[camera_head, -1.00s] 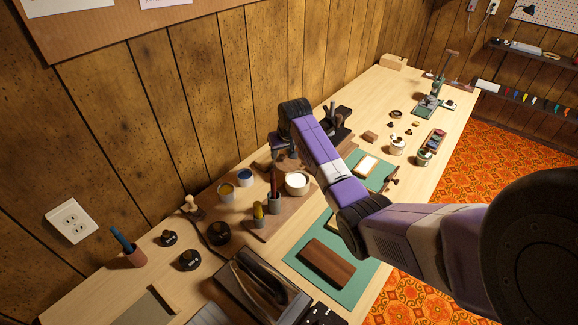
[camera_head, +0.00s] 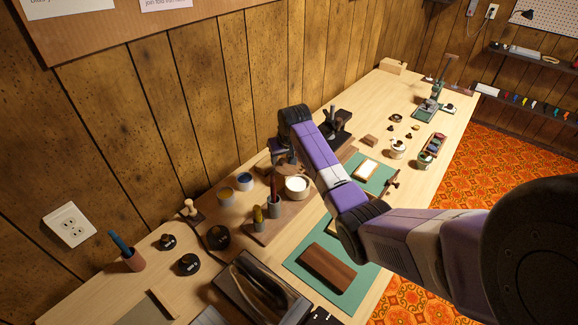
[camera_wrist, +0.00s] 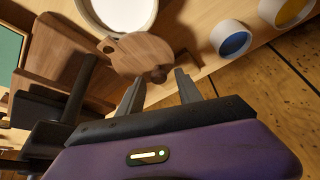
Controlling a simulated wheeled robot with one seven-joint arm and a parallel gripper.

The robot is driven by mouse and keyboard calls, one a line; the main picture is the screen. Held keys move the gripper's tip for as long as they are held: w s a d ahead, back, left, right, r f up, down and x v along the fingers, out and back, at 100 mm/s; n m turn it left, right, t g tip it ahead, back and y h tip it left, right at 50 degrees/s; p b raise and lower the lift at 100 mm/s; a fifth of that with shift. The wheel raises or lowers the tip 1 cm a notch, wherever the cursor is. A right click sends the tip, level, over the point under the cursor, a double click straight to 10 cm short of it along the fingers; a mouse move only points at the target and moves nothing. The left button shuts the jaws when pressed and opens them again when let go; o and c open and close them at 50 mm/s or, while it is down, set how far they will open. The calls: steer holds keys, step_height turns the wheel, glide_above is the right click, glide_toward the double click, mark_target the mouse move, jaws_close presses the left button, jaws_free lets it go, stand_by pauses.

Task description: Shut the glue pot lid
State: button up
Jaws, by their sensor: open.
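The glue pot (camera_head: 297,188) is a pale round pot with white contents, standing open on a wooden board on the bench. It also shows at the top of the wrist view (camera_wrist: 118,12). Its round brown wooden lid (camera_wrist: 138,52) is beside the pot's rim, away from the opening, with a small knob towards my gripper. My gripper (camera_wrist: 160,78) is open and empty, with its fingertips on either side of the knob; whether they touch it I cannot tell. In the head view my gripper is behind the pot, and my wrist hides part of the lid.
A blue-filled cup (camera_head: 244,181) and a yellow-filled cup (camera_head: 225,194) stand left of the pot. Upright tools in a holder (camera_head: 274,200) are in front of it. A dark metal device (camera_head: 338,124) is behind to the right. The wooden wall is close behind.

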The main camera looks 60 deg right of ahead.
steer(key=shift+f, duration=0.3)
steer(key=shift+r+p, duration=0.25)
steer(key=shift+p, duration=0.05)
steer(key=c, duration=0.8)
